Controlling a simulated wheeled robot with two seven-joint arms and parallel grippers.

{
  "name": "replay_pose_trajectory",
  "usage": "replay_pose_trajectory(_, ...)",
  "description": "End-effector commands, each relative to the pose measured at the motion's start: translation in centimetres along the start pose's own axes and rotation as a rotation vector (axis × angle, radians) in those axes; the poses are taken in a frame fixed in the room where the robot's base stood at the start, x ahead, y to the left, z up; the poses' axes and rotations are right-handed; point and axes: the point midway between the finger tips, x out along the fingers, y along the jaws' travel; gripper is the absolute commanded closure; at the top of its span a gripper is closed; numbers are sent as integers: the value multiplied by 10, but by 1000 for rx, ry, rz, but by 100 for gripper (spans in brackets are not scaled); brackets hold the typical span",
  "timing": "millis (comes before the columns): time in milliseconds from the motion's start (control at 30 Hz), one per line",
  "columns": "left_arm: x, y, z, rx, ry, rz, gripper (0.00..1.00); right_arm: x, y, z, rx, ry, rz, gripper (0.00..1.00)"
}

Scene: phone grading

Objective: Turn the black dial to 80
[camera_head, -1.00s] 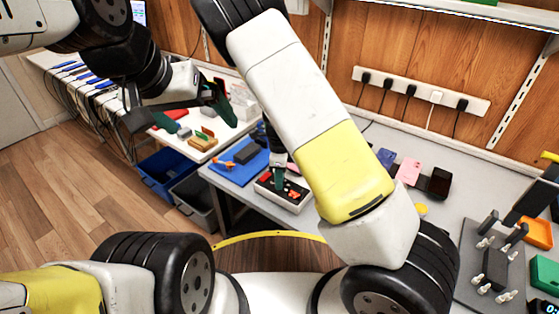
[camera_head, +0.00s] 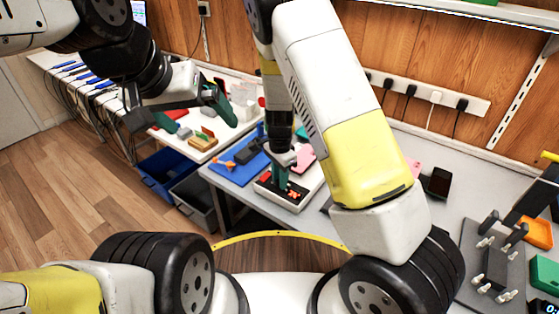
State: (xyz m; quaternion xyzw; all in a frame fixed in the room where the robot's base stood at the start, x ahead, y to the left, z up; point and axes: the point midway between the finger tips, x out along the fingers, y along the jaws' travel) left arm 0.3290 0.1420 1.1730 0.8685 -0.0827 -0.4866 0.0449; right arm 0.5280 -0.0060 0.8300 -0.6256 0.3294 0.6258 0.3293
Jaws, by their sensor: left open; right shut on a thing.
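I cannot make out the black dial in the head view. A lit digital readout (camera_head: 552,309) is cut off at the lower right corner, its number not fully readable. My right gripper (camera_head: 280,180) points down at the white tray (camera_head: 296,206), with its green fingertips at the red and black contents. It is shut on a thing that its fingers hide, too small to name. My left gripper (camera_head: 183,116) is open and empty, in front of the white side table (camera_head: 232,133).
A blue mat (camera_head: 232,172) lies left of the tray. A grey fixture plate (camera_head: 468,262) with pegs, an orange tray (camera_head: 538,233) and a green block (camera_head: 545,275) are at the right. Blue and grey bins stand on the floor.

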Motion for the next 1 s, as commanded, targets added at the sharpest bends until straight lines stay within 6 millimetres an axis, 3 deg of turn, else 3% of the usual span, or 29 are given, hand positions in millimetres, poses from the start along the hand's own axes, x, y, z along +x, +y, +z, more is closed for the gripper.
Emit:
replay_pose_trajectory(700,0,0,0,0,0,0,0,-1,-1,-1,-79,1,-3,100)
replay_pose_trajectory(733,0,0,0,0,0,0,0,-1,-1,-1,-79,1,-3,71)
replay_pose_trajectory(800,0,0,0,0,0,0,0,-1,-1,-1,-79,1,-2,57)
replay_pose_trajectory(833,0,0,0,0,0,0,0,0,-1,-1,-79,1,-2,53)
replay_pose_trajectory(1000,0,0,0,0,0,0,0,0,0,0,-79,1,-1,53)
